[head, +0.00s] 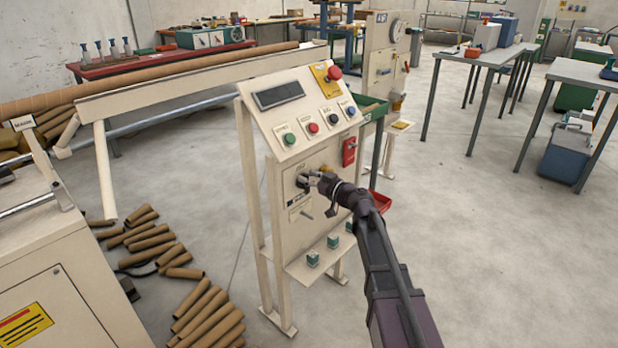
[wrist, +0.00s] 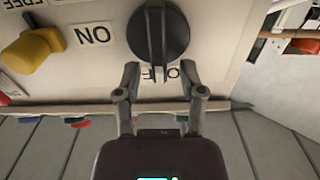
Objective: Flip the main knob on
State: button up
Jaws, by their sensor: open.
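The main knob (wrist: 177,36) is a round black knob with a raised bar grip, near the top of the wrist view. Its grip runs up and down in that view, with its lower end at a partly hidden label that seems to read OFF (wrist: 173,73). An ON label (wrist: 93,35) appears upside down to the left. My gripper (wrist: 160,72) is open, its two fingers either side of the grip's lower end; contact cannot be told. In the head view my gripper (head: 316,177) is at the front of the cream control panel (head: 286,205), partly covering the knob.
A yellow knob (wrist: 36,48) sits left of the ON label in the wrist view. Push buttons (head: 313,127) and a red emergency stop (head: 334,72) are above on the panel. A ledge with green-topped boxes (head: 313,259) juts out below. Cardboard tubes (head: 205,312) lie on the floor.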

jog(key=shift+c, duration=0.2)
grip_shut()
